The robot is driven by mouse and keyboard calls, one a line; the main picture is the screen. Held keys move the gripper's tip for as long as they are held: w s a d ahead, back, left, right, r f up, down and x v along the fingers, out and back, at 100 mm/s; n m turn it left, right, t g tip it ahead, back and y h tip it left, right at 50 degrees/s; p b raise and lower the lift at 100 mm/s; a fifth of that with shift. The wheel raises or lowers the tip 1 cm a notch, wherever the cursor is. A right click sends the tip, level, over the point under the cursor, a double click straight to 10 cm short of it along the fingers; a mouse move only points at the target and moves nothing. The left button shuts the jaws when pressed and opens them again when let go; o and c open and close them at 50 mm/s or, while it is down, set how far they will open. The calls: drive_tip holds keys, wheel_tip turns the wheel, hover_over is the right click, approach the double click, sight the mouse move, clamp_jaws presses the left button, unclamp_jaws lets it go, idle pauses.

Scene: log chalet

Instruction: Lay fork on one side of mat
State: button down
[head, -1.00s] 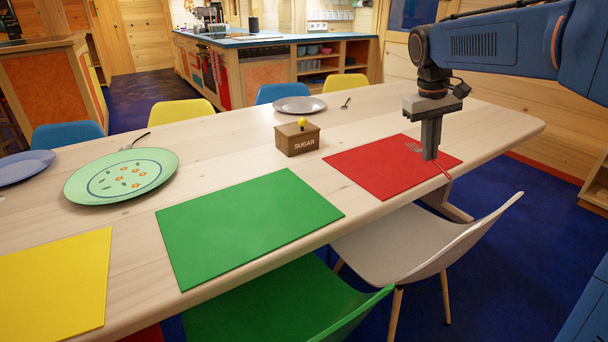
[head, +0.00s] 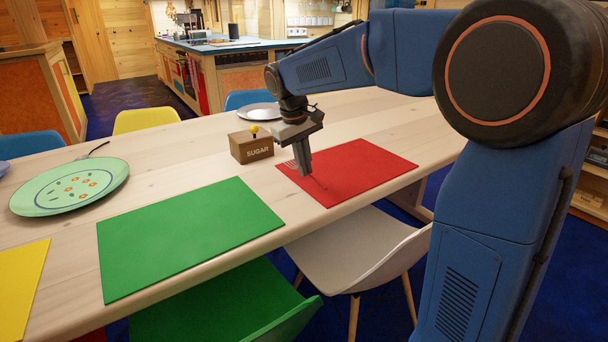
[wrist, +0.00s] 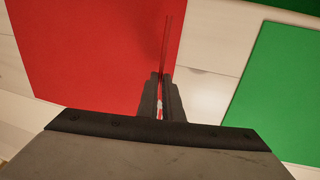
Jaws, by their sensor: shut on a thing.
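My gripper (head: 304,172) points down at the left edge of the red mat (head: 365,170) and is shut on the fork. The fork's pale tines (head: 287,165) show left of the fingers, and its thin red handle (head: 319,183) reaches over the mat toward the near side. In the wrist view the handle (wrist: 168,45) extends away from the fingers along the mat's edge (wrist: 90,50). The fork appears close above the surface; I cannot tell whether it touches. Its middle is hidden by the fingers.
A sugar box (head: 250,147) with a yellow knob stands just left of my gripper. A green mat (head: 190,235) lies to the left, with bare wood between the mats. A grey plate (head: 260,111) is behind. A white chair (head: 355,250) stands at the near edge.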

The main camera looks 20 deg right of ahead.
drive_tip(key=shift+f, duration=1.45)
drive_tip(key=shift+d+f, duration=0.1)
drive_tip(key=shift+f, duration=0.05)
drive_tip(key=c, duration=1.9)
unclamp_jaws()
wheel_tip(320, 180, up, 12)
drive_tip(key=a, duration=0.2)
drive_tip(key=s+d, duration=0.3)
drive_tip(key=s, duration=0.6)
drive_tip(key=s+d+f+m+t, duration=0.1)
drive_tip(key=s+d+f, duration=0.1)
drive_tip(key=s+f, duration=0.3)
drive_tip(key=s+d+f+m+t+y, duration=0.1)
drive_tip(key=s+f, duration=0.4)
drive_tip(key=s, duration=0.6)
drive_tip(key=s+d+f+m+t+y, duration=0.1)
drive_tip(key=s+d+f+t, duration=0.1)
drive_tip(key=s+f, duration=0.3)
drive_tip(key=shift+s+d+f+m, duration=0.15)
drive_tip(key=shift+s+d, duration=0.1)
drive_tip(key=shift+s, duration=0.65)
drive_tip(key=shift+s+d+r+m, duration=0.1)
drive_tip(key=shift+s+d+m, duration=0.1)
drive_tip(key=shift+s, duration=0.65)
